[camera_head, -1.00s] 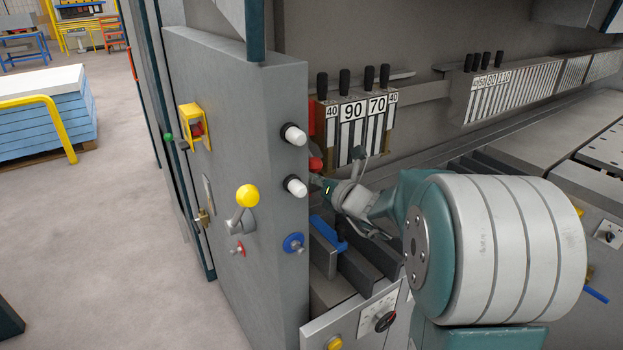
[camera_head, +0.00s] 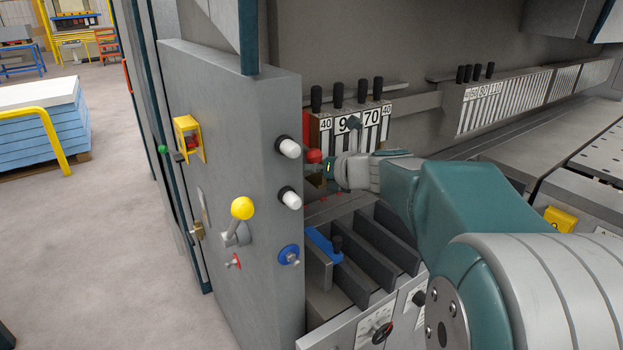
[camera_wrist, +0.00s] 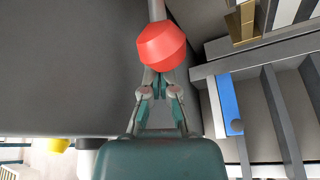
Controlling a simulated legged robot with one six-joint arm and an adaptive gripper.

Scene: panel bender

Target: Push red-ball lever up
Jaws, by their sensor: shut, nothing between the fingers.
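The red ball (camera_head: 314,156) sits at the right side of the grey cabinet panel, close to the upper white knob. In the wrist view the red ball (camera_wrist: 161,45) is large, at the end of a grey lever rod (camera_wrist: 156,10). My gripper (camera_head: 327,165) is shut and empty, right beside the ball in the head view. In the wrist view my gripper's fingertips (camera_wrist: 160,78) meet at the ball's near edge and appear to touch it. The ball is not between the fingers. The lever's base is hidden in both views.
The grey cabinet panel (camera_head: 225,130) stands left of my gripper, with white knobs (camera_head: 289,147) and a yellow-ball lever (camera_head: 242,208). Black-handled numbered gauges (camera_head: 350,122) lie behind my forearm. A blue handle (camera_head: 323,246) and slotted bars are below.

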